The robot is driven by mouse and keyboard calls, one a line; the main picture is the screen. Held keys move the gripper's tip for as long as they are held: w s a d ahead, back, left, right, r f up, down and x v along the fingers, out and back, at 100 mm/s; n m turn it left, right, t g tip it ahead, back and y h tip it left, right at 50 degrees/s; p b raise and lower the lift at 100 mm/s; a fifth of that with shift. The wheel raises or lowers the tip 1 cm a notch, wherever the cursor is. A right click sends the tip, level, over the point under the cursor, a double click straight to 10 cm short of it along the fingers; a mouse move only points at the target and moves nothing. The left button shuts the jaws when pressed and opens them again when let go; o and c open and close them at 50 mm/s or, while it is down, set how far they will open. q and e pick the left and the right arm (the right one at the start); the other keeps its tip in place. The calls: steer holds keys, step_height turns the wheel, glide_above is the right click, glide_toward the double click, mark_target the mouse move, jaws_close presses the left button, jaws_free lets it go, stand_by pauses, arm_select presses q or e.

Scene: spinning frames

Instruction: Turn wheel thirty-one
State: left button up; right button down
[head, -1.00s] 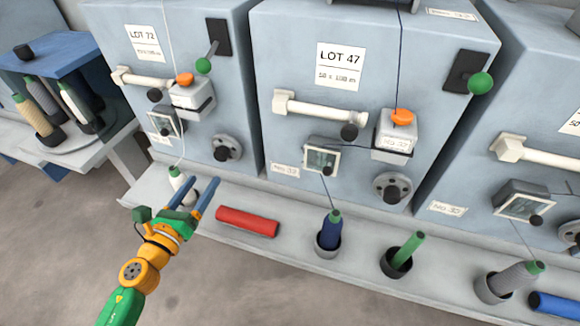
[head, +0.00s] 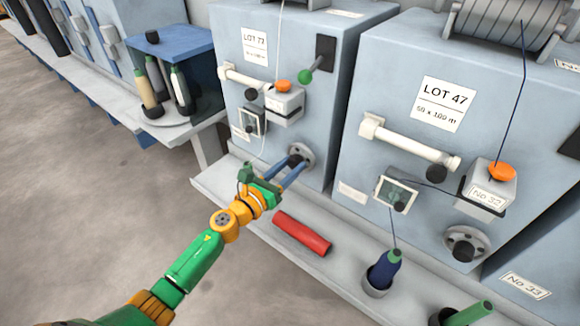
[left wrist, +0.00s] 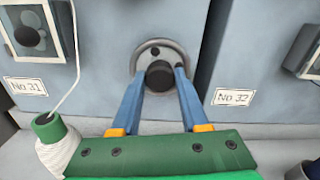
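Wheel thirty-one (head: 308,154) is a grey disc with a black knob, low on the front of the blue-grey LOT 77 machine. In the left wrist view the wheel (left wrist: 160,48) is near the centre, with a No 31 label (left wrist: 26,87) to its left and its black knob (left wrist: 160,76) facing me. My left gripper (head: 291,165) points at the wheel, its blue fingers open on either side of the knob. I cannot tell whether the fingertips touch the knob; a narrow gap seems to show at the left. My right gripper is not in view.
A red cylinder (head: 301,234) lies on the ledge below my left gripper. A bobbin wound with white thread (left wrist: 58,147) stands close by at the left wrist view's lower left. The LOT 47 machine (head: 400,66) with another wheel (head: 465,237) is to the right.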

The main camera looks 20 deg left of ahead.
arm_select(q)
jaws_close()
